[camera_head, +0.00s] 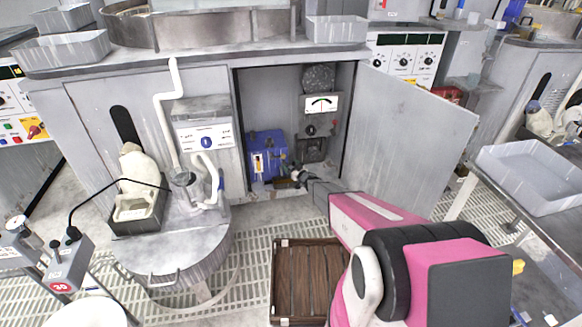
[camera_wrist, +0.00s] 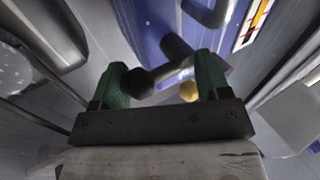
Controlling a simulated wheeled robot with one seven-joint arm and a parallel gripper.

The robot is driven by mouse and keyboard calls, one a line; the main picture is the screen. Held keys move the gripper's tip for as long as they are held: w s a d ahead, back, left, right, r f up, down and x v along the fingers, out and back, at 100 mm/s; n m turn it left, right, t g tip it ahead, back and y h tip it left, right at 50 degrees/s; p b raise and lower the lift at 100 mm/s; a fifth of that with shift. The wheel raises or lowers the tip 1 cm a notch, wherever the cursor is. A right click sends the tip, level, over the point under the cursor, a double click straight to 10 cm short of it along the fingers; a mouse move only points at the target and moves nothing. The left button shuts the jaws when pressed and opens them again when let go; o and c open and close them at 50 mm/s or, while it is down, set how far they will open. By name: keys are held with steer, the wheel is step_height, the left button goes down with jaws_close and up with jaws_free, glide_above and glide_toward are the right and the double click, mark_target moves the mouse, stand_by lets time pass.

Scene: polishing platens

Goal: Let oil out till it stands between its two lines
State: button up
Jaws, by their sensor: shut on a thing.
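The blue oil tank (camera_head: 266,148) stands inside the open cabinet. Its pale sight gauge (camera_head: 258,164) is on the front; the gauge also shows at the top right of the wrist view (camera_wrist: 252,24), with a yellow-orange strip and dark marks. The oil level against the two lines is too small and tilted to read. My gripper (camera_head: 297,177) reaches low into the cabinet at the tank's right. In the wrist view its green fingers (camera_wrist: 165,82) are closed on a dark drain tap handle (camera_wrist: 145,80), with a brass piece (camera_wrist: 188,91) beside it. Any oil flow is hidden.
The cabinet door (camera_head: 415,140) stands open at the right of my arm. A brown slatted crate (camera_head: 308,283) lies on the floor grating in front. A round metal drum (camera_head: 175,250) stands at left, and a grey tray (camera_head: 535,175) sits on the right bench.

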steer(key=shift+w+d, duration=0.1)
steer(key=shift+d, duration=0.1)
steer(key=o, duration=0.9)
steer(key=shift+c, duration=0.2)
steer(key=r+v, duration=0.1)
steer(key=v, duration=0.9)
steer(key=shift+s+d+f, duration=0.25)
steer(key=shift+s+f, duration=0.1)
steer(key=shift+f, duration=0.2)
steer(key=shift+r, duration=0.1)
